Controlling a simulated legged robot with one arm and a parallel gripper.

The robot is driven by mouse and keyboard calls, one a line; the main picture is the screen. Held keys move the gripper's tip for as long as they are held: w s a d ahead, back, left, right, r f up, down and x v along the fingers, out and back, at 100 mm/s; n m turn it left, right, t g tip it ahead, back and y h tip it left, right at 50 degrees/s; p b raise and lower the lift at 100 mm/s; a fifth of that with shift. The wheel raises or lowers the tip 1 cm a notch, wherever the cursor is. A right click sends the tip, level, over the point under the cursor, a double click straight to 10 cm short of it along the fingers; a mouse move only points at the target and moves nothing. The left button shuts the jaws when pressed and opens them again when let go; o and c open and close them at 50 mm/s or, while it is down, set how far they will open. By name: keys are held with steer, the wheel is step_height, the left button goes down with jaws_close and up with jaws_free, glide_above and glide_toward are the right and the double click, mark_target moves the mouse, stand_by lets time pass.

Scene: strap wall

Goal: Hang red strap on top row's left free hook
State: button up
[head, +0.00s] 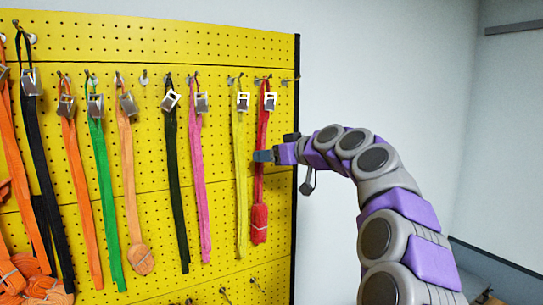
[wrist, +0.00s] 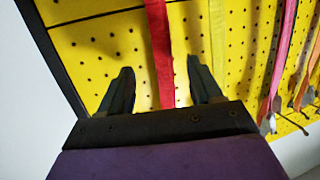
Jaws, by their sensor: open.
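My gripper (head: 262,156) is at the strap's middle height, below the buckle. In the wrist view the red strap (wrist: 160,40) passes between the two spread fingers of my gripper (wrist: 160,65), with gaps on both sides. A bare hook (head: 144,77) shows in the top row between the peach strap (head: 126,150) and a black strap (head: 172,150).
The yellow strap (head: 240,160) hangs just left of the red one, with a pink strap (head: 198,170) further left. More straps crowd the yellow pegboard's (head: 200,40) left side. Bare lower hooks (head: 225,293) stick out near the bottom. Right of the board is plain wall.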

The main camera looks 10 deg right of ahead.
steer(key=b+v, duration=0.4)
steer(key=v, duration=1.3)
steer(key=s+a+f+g+h+b, duration=0.1)
steer(key=s+a+f+g+b, duration=0.3)
steer(key=f, duration=0.6)
steer(key=s+a+f+m+g+b, duration=0.15)
steer(key=s+a+f, duration=0.25)
steer(key=a+f, duration=0.45)
steer(key=s+a+f+g+h+b, duration=0.15)
steer(key=s+a+f+b, duration=0.25)
steer(key=f, duration=0.8)
steer(key=s+d+f+m+g+h+b, duration=0.1)
steer(key=s+d+f+g+h+b, duration=0.1)
steer(key=s+f, duration=0.7)
steer(key=s+d+f+m+g+h+b, duration=0.2)
steer(key=s+f, duration=0.7)
steer(key=f, duration=0.5)
steer(key=s+d+f+m+g+h+b, duration=0.2)
steer(key=s+f+b, duration=0.3)
steer(key=s+f, duration=0.4)
step_height(320, 180, down, 3)
steer(key=shift+s+d+f+g, duration=0.2)
steer(key=shift+s+d+g, duration=0.3)
steer(key=shift+g, duration=0.4)
